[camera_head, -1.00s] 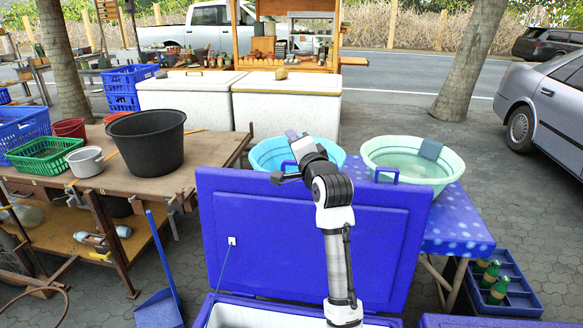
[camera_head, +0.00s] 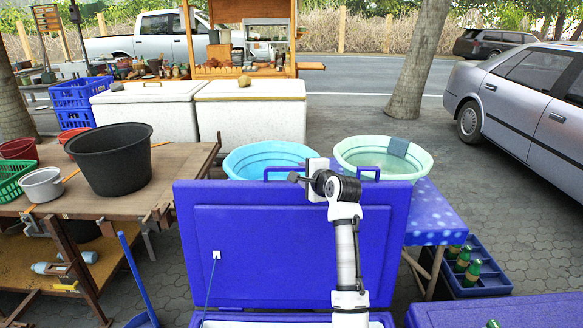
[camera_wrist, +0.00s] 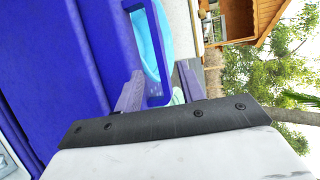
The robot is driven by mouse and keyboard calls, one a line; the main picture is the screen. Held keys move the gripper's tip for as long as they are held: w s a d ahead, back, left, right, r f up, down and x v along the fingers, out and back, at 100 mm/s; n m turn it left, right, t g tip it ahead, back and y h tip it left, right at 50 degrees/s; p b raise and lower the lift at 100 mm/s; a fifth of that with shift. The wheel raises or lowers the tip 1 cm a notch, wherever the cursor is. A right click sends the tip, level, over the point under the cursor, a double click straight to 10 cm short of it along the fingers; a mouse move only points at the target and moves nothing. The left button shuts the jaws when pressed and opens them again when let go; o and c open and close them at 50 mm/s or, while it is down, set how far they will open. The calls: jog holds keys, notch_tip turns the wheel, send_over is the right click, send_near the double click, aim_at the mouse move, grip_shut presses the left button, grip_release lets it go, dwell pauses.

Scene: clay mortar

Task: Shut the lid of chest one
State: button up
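The blue chest lid (camera_head: 290,245) stands open and upright in the head view, its inner face toward me. The chest's white-lined body (camera_head: 290,322) shows only as a strip at the bottom edge. Blue handles rise along the lid's top edge; the left one (camera_head: 281,170) is beside my gripper. My gripper (camera_wrist: 160,82) is at that top edge, behind my dark wrist in the head view. In the wrist view its two fingers are apart, one on each side of a blue handle loop (camera_wrist: 153,60). I cannot tell whether they touch it.
Behind the lid, a blue basin (camera_head: 262,155) and a pale green basin (camera_head: 375,150) stand on a spotted blue table (camera_head: 440,215). A wooden bench (camera_head: 120,195) with a black tub (camera_head: 112,160) is at left. Another blue lid (camera_head: 495,312) is at lower right.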

aim_at(292, 169)
jog(key=p+x, duration=0.1)
jog(key=x, duration=0.7)
jog(key=shift+w+a+f+p, duration=0.15)
jog(key=shift+w+a+p, duration=0.05)
jog(key=shift+w+p, duration=0.2)
jog(key=shift+s, duration=0.1)
grip_shut()
